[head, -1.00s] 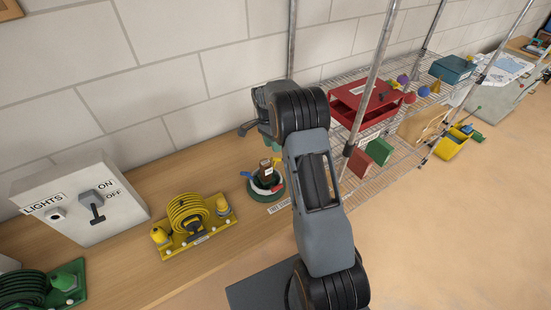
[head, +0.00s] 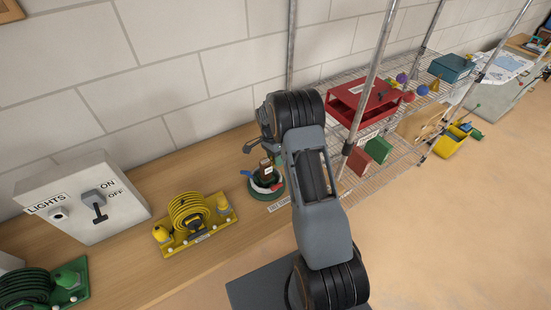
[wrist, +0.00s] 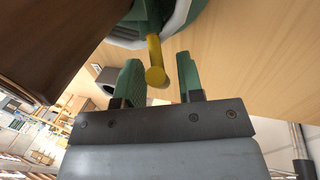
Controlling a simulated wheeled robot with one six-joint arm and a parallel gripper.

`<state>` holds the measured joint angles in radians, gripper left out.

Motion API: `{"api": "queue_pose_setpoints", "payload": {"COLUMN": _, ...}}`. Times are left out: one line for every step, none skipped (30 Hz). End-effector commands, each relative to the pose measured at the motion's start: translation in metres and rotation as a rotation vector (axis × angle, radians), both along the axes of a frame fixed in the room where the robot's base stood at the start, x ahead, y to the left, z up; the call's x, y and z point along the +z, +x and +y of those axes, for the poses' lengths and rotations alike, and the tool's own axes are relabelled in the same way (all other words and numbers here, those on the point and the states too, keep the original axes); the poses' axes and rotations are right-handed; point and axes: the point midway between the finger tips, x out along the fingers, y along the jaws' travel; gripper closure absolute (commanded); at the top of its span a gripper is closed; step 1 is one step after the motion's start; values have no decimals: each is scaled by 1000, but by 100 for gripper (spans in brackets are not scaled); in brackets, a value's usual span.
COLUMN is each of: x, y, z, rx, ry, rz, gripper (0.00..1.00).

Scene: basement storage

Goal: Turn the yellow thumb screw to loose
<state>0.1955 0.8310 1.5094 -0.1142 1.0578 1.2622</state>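In the wrist view a yellow rod with a round end (wrist: 155,72), which looks like the yellow thumb screw, sticks out from a green and white round part (wrist: 178,22). My gripper (wrist: 158,66) is open, its two green fingers on either side of the rod. The rod appears closer to the left finger; I cannot tell if they touch. In the head view the green round fixture (head: 268,194) stands on the wooden bench with a brown block and red and blue levers. My arm hides most of my gripper there, and the screw's setting cannot be read.
The bench (head: 150,180) also holds a yellow coiled-hose plate (head: 190,215), a green one (head: 28,288) and a lights switch box (head: 75,195). A metal post (head: 365,75) and wire shelf with a red box (head: 362,98) stand to the right.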

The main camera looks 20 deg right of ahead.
Motion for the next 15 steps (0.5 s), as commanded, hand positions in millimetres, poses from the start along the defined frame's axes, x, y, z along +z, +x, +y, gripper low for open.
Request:
{"api": "queue_pose_setpoints", "payload": {"x": 0, "y": 0, "z": 0, "rx": 0, "ry": 0, "rz": 0, "gripper": 70}}
{"api": "queue_pose_setpoints", "payload": {"x": 0, "y": 0, "z": 0, "rx": 0, "ry": 0, "rz": 0, "gripper": 73}}
{"api": "queue_pose_setpoints", "payload": {"x": 0, "y": 0, "z": 0, "rx": 0, "ry": 0, "rz": 0, "gripper": 77}}
{"api": "queue_pose_setpoints", "payload": {"x": 0, "y": 0, "z": 0, "rx": 0, "ry": 0, "rz": 0, "gripper": 80}}
{"api": "queue_pose_setpoints", "payload": {"x": 0, "y": 0, "z": 0, "rx": 0, "ry": 0, "rz": 0, "gripper": 83}}
{"api": "queue_pose_setpoints", "payload": {"x": 0, "y": 0, "z": 0, "rx": 0, "ry": 0, "rz": 0, "gripper": 86}}
{"api": "queue_pose_setpoints", "payload": {"x": 0, "y": 0, "z": 0, "rx": 0, "ry": 0, "rz": 0, "gripper": 89}}
{"api": "queue_pose_setpoints", "payload": {"x": 0, "y": 0, "z": 0, "rx": 0, "ry": 0, "rz": 0, "gripper": 92}}
{"api": "queue_pose_setpoints", "payload": {"x": 0, "y": 0, "z": 0, "rx": 0, "ry": 0, "rz": 0, "gripper": 96}}
{"api": "queue_pose_setpoints", "payload": {"x": 0, "y": 0, "z": 0, "rx": 0, "ry": 0, "rz": 0, "gripper": 99}}
{"api": "queue_pose_setpoints", "payload": {"x": 0, "y": 0, "z": 0, "rx": 0, "ry": 0, "rz": 0, "gripper": 100}}
{"api": "queue_pose_setpoints", "payload": {"x": 0, "y": 0, "z": 0, "rx": 0, "ry": 0, "rz": 0, "gripper": 100}}
{"api": "queue_pose_setpoints", "payload": {"x": 0, "y": 0, "z": 0, "rx": 0, "ry": 0, "rz": 0, "gripper": 100}}
{"api": "queue_pose_setpoints", "payload": {"x": 0, "y": 0, "z": 0, "rx": 0, "ry": 0, "rz": 0, "gripper": 100}}
{"api": "queue_pose_setpoints", "payload": {"x": 0, "y": 0, "z": 0, "rx": 1, "ry": 0, "rz": -1, "gripper": 100}}
